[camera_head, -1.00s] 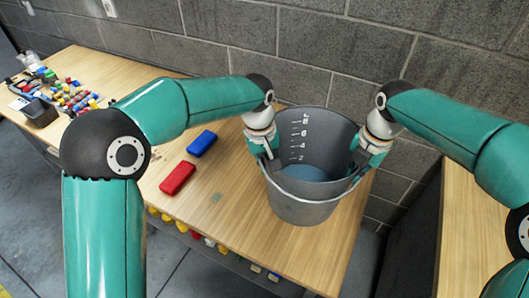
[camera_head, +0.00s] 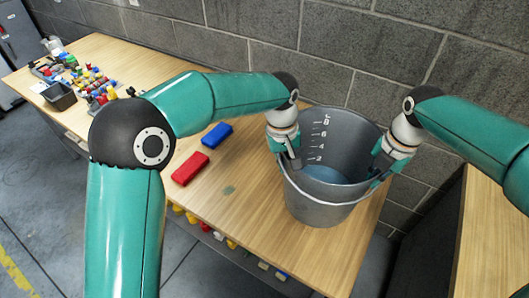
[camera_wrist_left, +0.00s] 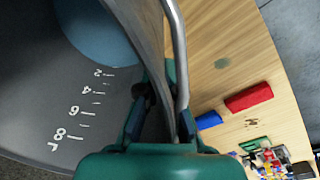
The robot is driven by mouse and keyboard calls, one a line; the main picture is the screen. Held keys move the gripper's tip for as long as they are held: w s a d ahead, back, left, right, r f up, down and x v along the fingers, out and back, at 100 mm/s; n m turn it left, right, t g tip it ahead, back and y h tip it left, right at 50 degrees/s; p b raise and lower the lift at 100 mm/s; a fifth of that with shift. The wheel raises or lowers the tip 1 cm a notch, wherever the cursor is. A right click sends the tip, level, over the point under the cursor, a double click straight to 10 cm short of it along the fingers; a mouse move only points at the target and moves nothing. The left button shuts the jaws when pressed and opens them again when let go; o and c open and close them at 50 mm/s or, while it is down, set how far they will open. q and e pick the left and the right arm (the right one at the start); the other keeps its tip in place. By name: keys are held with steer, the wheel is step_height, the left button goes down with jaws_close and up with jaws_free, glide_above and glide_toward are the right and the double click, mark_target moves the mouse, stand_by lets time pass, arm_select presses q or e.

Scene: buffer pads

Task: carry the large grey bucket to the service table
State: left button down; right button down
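The large grey bucket (camera_head: 318,214) stands upright over the wooden table in the head view, with white level marks and a blue-grey bottom inside. I cannot tell whether its base touches the table. My left gripper (camera_head: 290,162) is shut on the left side of its rim. The left wrist view shows the bucket wall (camera_wrist_left: 148,30) between the fingers (camera_wrist_left: 160,125), beside the metal handle. My right gripper (camera_head: 380,170) is shut on the opposite side of the rim, its fingertips partly hidden. Which table is the service table cannot be told.
The wooden table (camera_head: 255,225) holds a red block (camera_head: 190,168) and a blue block (camera_head: 216,135) left of the bucket. Small coloured parts and a dark bin (camera_head: 60,97) lie farther left. A block wall (camera_head: 260,35) stands behind. Another wooden surface (camera_head: 480,235) is at right, across a gap.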

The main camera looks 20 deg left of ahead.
arm_select(q)
steer(key=shift+r, duration=0.15)
arm_select(e)
steer(key=shift+r, duration=0.15)
